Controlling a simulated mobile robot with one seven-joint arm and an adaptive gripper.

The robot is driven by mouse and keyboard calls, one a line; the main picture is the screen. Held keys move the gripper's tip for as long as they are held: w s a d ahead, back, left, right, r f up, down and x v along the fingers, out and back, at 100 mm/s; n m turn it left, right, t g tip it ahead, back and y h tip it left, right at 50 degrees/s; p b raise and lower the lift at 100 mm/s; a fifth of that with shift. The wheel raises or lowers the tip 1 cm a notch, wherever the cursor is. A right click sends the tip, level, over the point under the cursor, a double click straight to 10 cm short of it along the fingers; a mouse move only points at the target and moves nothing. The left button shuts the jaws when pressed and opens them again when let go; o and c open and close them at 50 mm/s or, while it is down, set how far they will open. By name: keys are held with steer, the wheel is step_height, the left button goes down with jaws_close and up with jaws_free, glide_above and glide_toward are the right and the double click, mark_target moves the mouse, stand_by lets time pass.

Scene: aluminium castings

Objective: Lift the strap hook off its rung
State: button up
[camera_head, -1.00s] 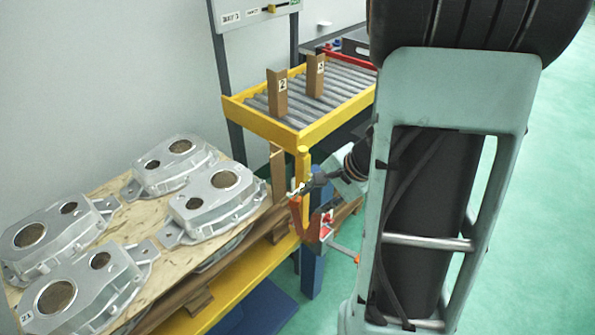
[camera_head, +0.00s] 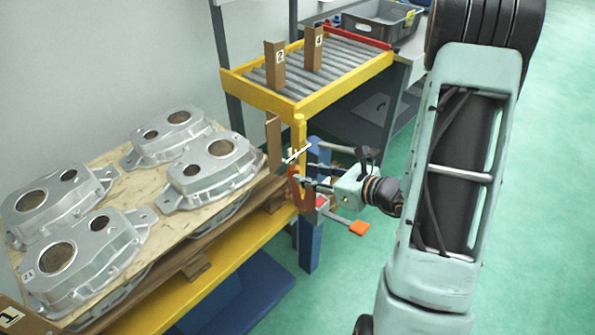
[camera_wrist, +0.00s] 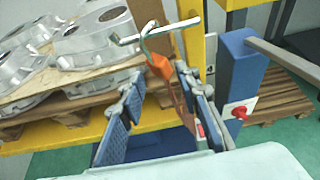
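The strap hook (camera_wrist: 150,42) is a bent metal hook with an orange strap end, hanging over a pale metal rung (camera_wrist: 180,27) in the wrist view. Its orange strap (camera_wrist: 159,67) runs down and right, partly hidden by my right finger. In the head view the rung (camera_head: 298,153) juts from the yellow post, with the orange strap (camera_head: 295,187) below it. My gripper (camera_wrist: 160,82) is open, its blue-padded fingers to either side of the strap just below the hook. In the head view my gripper (camera_head: 312,186) is beside the strap; contact cannot be told.
Silver castings (camera_head: 210,168) lie on a wooden board at the left. A yellow roller conveyor (camera_head: 310,100) stands behind the yellow post (camera_head: 300,132). A blue post (camera_wrist: 240,75) with a red knob (camera_wrist: 240,112) is close on the right. Green floor at the right is open.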

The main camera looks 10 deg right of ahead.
mark_target(296, 171)
steer(key=x, duration=0.6)
steer(key=shift+d+f, duration=0.15)
jaws_close()
